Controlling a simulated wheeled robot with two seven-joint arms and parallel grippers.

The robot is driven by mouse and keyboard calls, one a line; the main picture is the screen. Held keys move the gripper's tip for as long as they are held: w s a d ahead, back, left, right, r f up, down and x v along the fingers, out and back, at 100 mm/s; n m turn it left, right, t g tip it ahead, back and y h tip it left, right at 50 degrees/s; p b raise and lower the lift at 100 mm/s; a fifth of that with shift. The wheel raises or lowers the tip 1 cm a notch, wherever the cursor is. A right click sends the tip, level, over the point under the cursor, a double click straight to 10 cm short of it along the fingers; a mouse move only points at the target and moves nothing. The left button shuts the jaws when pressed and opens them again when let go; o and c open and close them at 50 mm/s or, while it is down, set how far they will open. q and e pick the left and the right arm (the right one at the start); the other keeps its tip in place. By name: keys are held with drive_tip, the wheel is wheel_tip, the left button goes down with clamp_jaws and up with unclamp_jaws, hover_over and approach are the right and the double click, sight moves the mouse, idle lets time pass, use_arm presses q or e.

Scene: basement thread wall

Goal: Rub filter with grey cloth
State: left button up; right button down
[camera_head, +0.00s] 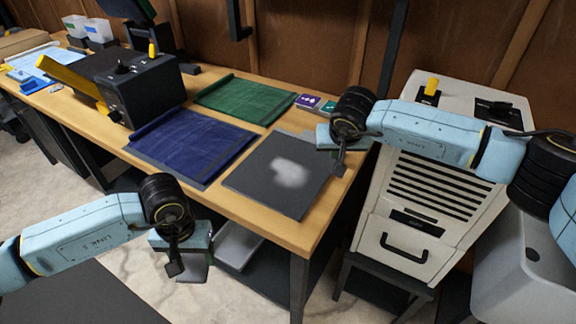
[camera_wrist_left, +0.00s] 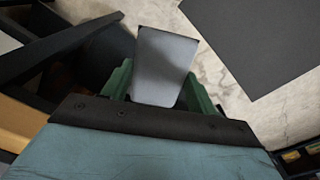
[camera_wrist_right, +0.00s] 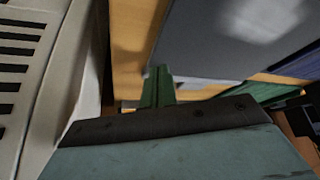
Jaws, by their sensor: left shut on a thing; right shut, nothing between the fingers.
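My left gripper (camera_head: 188,250) is in front of the table's front edge, over the floor. It is shut on a flat pale grey piece, which looks like the grey cloth (camera_wrist_left: 166,62), sticking out between the green fingers in the left wrist view. A dark grey square panel with a pale dusty patch, which looks like the filter (camera_head: 250,178), lies flat at the table's right front; part of it also shows in the right wrist view (camera_wrist_right: 200,45). My right gripper (camera_head: 338,168) is shut and empty by the panel's right edge, hiding part of it.
A blue sheet (camera_head: 190,145) lies left of the panel, and a green sheet (camera_head: 245,98) behind. A black machine with a yellow arm (camera_head: 145,90) stands further left. A pale vented cabinet (camera_head: 415,235) stands right of the table. Small purple and green cards (camera_head: 308,101) lie behind the panel.

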use_arm(q)
drive_tip(key=shift+f, duration=0.3)
use_arm(e)
drive_tip(key=shift+f, duration=0.4)
use_arm(q)
drive_tip(key=shift+r+p, duration=1.6)
drive_tip(key=shift+r, duration=0.3)
use_arm(e)
drive_tip(key=shift+r, duration=3.1)
